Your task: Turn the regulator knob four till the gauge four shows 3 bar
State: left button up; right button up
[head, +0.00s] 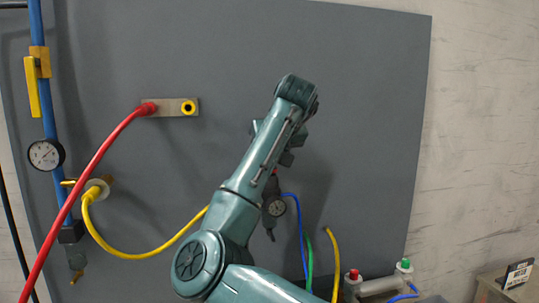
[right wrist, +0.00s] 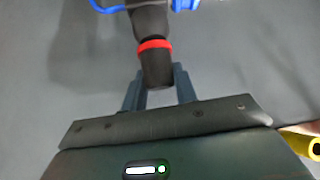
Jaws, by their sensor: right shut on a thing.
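In the right wrist view, a dark knob (right wrist: 156,66) with a red ring (right wrist: 154,45) sits between the fingers of my right gripper (right wrist: 160,80), which is shut on it. In the head view, my right arm covers most of the gripper and the knob. My left gripper is in neither view.
A grey panel (head: 370,110) carries a larger gauge (head: 46,155) on a blue pipe, a yellow valve lever (head: 32,87), a red hose (head: 85,180) and a yellow hose (head: 140,256). A grey manifold (head: 378,285) with red and green caps stands at lower right.

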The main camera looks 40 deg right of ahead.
jog(key=shift+n+t+y, duration=0.4)
jog(key=shift+n+y, duration=1.4)
jog(key=shift+n, duration=0.4)
jog(key=o, duration=1)
jog(key=shift+r, duration=0.1)
jog(key=b+v, duration=0.1)
jog(key=v, duration=1.2)
jog(key=shift+s+d+b, duration=0.1)
jog(key=shift+b, duration=0.2)
